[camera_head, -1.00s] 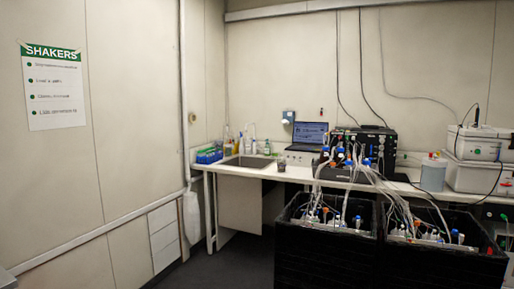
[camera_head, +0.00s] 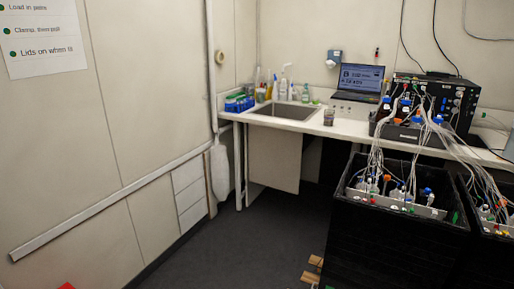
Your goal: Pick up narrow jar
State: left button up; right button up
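A small greyish jar-like container (camera_head: 328,117) stands upright on the counter, just right of the sink. It is too small to tell whether it is the narrow jar. Several bottles (camera_head: 283,90) stand behind the sink, also too small to tell apart. Neither of my grippers shows in the head view.
The white counter (camera_head: 350,128) holds the sink (camera_head: 287,110), a laptop (camera_head: 360,80) and a black device (camera_head: 432,100) with tubes. Black shaker crates (camera_head: 395,245) stand at right, wooden pieces (camera_head: 312,270) beside them. The dark floor (camera_head: 250,245) in the middle is clear.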

aim_at(329, 114)
jog(key=i+j+u, duration=0.25)
jog(key=i, duration=0.75)
jog(key=i+j+u, duration=0.2)
jog(key=i, duration=0.85)
jog(key=i+l+z, duration=0.1)
jog(key=i+z, duration=0.75)
jog(key=i, duration=0.15)
jog(key=i+j+z, duration=0.25)
jog(key=i+z, duration=0.15)
jog(key=i+j+z, duration=0.4)
jog(key=i, duration=0.1)
